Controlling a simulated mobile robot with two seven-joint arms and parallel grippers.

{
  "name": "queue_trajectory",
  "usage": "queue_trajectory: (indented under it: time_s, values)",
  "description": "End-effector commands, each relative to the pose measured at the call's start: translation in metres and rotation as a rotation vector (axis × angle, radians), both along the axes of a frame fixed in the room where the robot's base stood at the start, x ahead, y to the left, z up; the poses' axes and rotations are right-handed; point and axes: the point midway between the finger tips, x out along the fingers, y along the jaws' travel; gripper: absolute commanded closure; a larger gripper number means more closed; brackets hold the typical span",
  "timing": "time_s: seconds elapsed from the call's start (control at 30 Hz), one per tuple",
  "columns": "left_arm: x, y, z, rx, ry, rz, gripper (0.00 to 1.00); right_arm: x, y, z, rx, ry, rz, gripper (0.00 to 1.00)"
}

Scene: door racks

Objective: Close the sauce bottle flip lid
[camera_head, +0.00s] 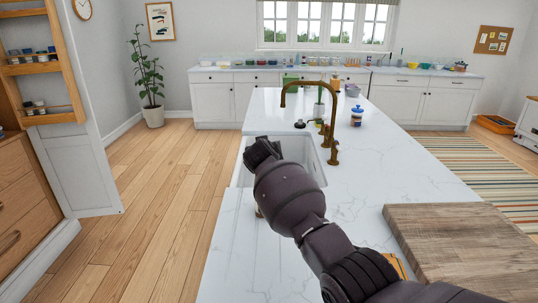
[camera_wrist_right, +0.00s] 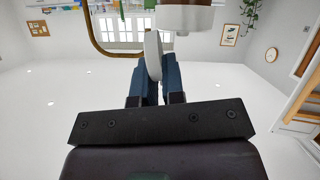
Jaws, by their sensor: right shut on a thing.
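My right gripper (camera_wrist_right: 150,78) is shut on a thin white round piece, which looks like the flip lid (camera_wrist_right: 153,50), seen nearly edge-on in the right wrist view. That view is upside down. Beside the lid is the sauce bottle's white cap (camera_wrist_right: 186,20), with a little of a reddish-brown body at the picture's top edge. The rest of the bottle is cut off. In the head view my right gripper (camera_head: 262,151) is over the sink area, seen from behind; its fingers and the bottle are hidden by my arm. My left gripper is not in view.
A white sink (camera_head: 310,162) and brass faucet (camera_head: 285,93) lie just beyond my right arm. A small blue-topped bottle (camera_head: 357,116) stands right of the faucet. A wooden board (camera_head: 465,240) lies at the near right. The counter (camera_head: 390,180) between is clear.

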Motion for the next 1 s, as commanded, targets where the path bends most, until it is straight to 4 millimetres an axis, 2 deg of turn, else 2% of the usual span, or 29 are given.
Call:
queue_trajectory:
  time_s: [0.4,0.97,1.0]
  values:
    - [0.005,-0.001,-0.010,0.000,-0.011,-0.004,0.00,0.000,0.009,-0.002,-0.208,-0.006,0.000,1.00]
    - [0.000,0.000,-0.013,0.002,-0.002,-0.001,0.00,0.000,0.010,-0.002,-0.238,-0.007,0.000,1.00]
    - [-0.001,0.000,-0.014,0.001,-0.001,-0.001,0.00,0.000,0.010,-0.002,-0.238,-0.007,0.000,0.84]
